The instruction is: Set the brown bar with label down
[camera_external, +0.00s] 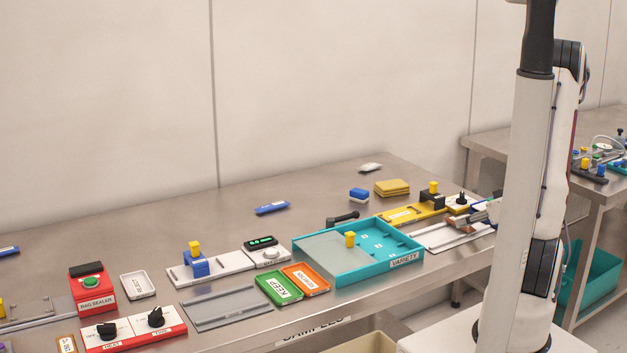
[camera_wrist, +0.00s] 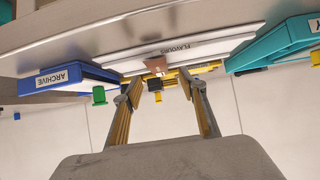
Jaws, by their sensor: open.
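In the external view, my gripper (camera_external: 483,214) is at the right end of the bench, low over the white tray (camera_external: 432,236). My arm hides part of that area.
A teal VARIETY tray (camera_external: 405,262) stands left of the white tray. A yellow fixture (camera_external: 405,215) with a black and yellow part lies behind it. A blue ARCHIVE tray (camera_wrist: 62,77) is on the other side in the wrist view. The back middle of the bench is mostly clear.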

